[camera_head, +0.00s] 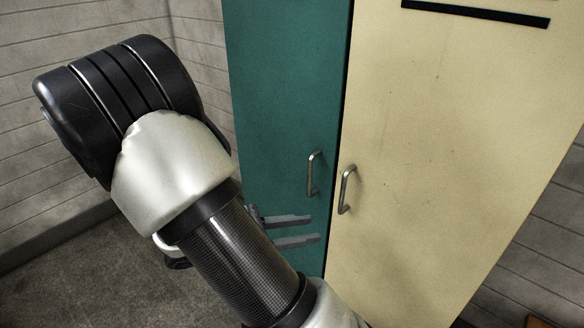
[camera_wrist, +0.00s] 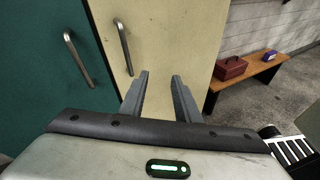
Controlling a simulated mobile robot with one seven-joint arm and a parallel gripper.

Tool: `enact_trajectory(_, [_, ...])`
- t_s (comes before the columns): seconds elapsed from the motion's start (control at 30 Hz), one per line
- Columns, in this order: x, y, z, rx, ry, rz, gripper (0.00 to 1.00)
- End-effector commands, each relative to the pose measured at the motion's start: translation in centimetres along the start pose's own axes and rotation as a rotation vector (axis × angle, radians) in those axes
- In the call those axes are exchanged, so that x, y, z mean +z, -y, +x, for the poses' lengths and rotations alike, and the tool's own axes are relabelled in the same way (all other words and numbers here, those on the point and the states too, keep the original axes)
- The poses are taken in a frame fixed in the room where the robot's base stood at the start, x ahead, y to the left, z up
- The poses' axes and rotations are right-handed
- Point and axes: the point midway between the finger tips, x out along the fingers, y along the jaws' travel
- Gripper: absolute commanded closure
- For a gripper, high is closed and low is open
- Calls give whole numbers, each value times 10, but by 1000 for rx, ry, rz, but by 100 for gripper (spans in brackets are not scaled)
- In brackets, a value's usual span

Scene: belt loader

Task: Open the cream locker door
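The cream locker door (camera_head: 445,150) is shut on the right of the locker, with a metal bar handle (camera_head: 347,189) near its left edge. In the wrist view the cream door (camera_wrist: 178,40) fills the middle, and its handle (camera_wrist: 124,47) stands up and left of my fingers. My gripper (camera_head: 316,229) is open and empty, in front of the lower teal door and below the handles in the head view. In the wrist view my gripper (camera_wrist: 160,82) shows two fingers spread apart, with the cream door beyond. Nothing is between the fingers.
The teal door (camera_head: 285,90) with its own handle (camera_head: 314,174) is shut beside the cream one. In the wrist view a wooden bench (camera_wrist: 250,77) to the right bears a red box (camera_wrist: 230,68) and a small purple box (camera_wrist: 270,56). Floor between looks clear.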

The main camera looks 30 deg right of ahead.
Motion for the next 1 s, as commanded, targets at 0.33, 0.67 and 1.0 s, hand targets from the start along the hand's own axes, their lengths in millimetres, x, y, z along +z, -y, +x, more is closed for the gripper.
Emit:
enact_trajectory(0.33, [-33, -39, -4, 252, 249, -234, 71])
enact_trajectory(0.67, [-21, -53, 47, 250, 252, -238, 71])
enact_trajectory(1.0, [-6, -73, 116, 250, 250, -237, 71])
